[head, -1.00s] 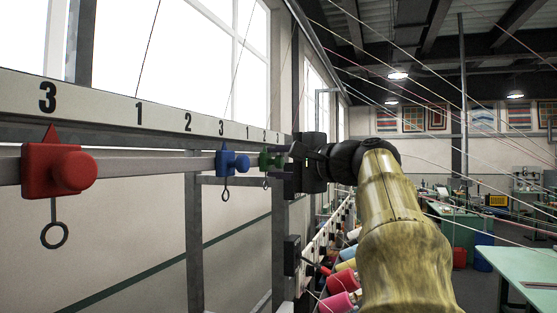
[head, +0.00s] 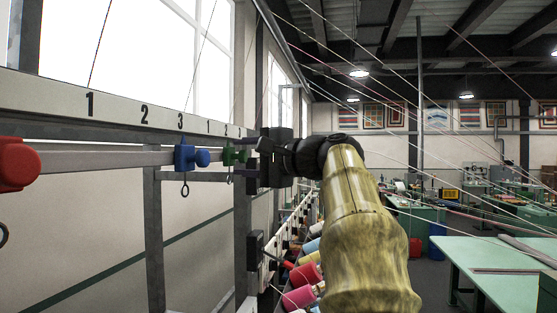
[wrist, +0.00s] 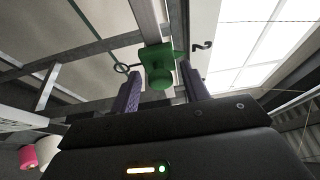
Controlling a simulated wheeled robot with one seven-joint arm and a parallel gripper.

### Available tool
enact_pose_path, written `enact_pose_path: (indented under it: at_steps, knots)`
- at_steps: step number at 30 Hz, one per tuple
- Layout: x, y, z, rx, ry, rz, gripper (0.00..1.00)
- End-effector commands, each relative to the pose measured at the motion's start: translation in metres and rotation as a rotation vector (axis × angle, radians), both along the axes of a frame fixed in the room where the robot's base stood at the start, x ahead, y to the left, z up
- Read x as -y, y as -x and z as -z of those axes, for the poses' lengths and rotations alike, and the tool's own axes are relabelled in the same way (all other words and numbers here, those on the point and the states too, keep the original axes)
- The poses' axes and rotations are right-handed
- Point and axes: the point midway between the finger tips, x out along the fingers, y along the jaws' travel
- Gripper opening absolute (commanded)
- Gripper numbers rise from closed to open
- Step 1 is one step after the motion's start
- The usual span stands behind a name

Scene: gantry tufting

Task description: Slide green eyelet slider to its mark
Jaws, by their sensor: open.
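The green eyelet slider (head: 233,156) sits on the horizontal rail (head: 105,158), the farthest of the sliders. In the wrist view it (wrist: 157,68) shows from close up, with its wire eyelet (wrist: 121,68) out to the left and its pointed side toward a "2" (wrist: 203,47) on the scale board. My gripper (head: 257,160) is at the green slider in the head view. Its two dark fingers stand open on either side of the slider's round knob in the wrist view (wrist: 158,80), with gaps visible. The fingers' far side is partly hidden in the head view.
A blue slider (head: 187,157) and a red slider (head: 17,164) sit nearer on the rail. The numbered board (head: 60,100) runs above. Coloured yarn cones (head: 305,275) stand below my arm, and thin threads cross at the right. A green-topped table (head: 500,265) stands at right.

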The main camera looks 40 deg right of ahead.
Motion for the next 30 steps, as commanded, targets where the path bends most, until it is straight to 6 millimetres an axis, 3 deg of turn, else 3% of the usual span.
enact_pose_path:
  at_steps: [24,30]
  knots:
    - [0.052,0.142,0.002,0.0,0.0,0.004,0.46]
    - [0.057,0.157,0.001,-0.001,0.001,0.0,0.46]
